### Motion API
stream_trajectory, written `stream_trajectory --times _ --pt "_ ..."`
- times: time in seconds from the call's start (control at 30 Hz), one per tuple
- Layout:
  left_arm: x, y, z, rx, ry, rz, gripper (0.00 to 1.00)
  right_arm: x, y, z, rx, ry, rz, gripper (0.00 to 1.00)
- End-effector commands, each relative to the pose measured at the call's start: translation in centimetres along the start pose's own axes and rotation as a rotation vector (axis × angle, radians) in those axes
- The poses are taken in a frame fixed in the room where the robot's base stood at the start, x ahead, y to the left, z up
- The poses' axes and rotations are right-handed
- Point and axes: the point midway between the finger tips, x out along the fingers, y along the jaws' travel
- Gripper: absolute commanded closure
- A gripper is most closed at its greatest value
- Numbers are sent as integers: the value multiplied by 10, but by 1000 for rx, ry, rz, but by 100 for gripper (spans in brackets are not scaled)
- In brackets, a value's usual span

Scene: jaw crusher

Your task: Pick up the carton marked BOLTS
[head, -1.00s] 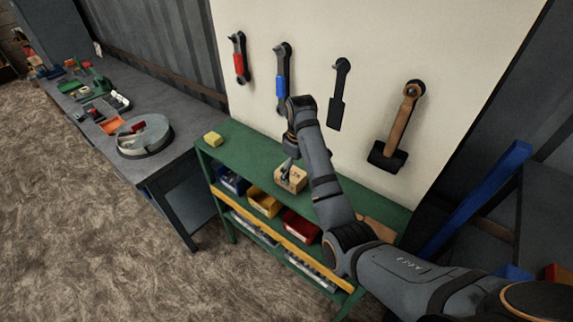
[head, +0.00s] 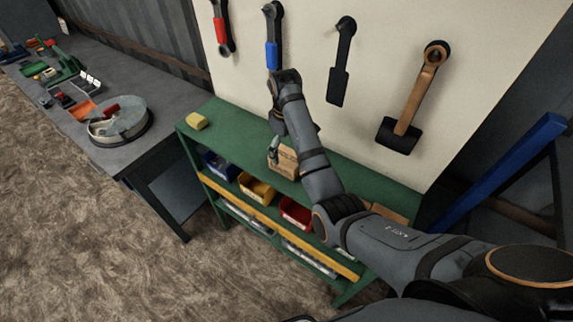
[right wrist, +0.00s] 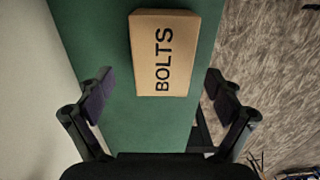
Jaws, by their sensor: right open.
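The carton marked BOLTS (right wrist: 165,50) is a brown box with black lettering, lying on the green top of a shelf bench. In the head view the carton (head: 285,169) is partly hidden behind my right arm. My right gripper (right wrist: 159,82) is open and empty, with one finger to each side of the carton's near end in the wrist picture. Gaps show between both fingers and the carton, and no touch is visible. In the head view the right gripper (head: 273,151) is at the carton, pointing down. My left gripper is not in view.
The green bench (head: 235,135) also bears a yellow block (head: 196,121) at its left end. Blue, yellow and red bins sit below. A pale tool board (head: 375,35) with hanging tools stands close behind. A grey table (head: 130,155) with a round tray is at left.

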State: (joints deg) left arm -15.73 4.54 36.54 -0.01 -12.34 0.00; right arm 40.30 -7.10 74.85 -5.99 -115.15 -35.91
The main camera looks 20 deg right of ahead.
Motion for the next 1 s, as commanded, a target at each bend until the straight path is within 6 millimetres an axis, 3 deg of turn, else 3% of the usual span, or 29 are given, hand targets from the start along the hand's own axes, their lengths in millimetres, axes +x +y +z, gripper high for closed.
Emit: stream_trajectory --times 0.13,0.3,0.47,0.73,1.0 --pt "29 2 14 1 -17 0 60 32 0 4 0 -2 -1 8" --pt "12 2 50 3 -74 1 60 45 0 4 0 -2 -2 8" --pt "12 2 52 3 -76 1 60 47 0 4 0 -1 0 8" --pt "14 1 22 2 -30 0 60 47 0 4 0 -1 -1 42" --pt "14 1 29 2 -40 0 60 47 0 3 0 -1 -1 78"
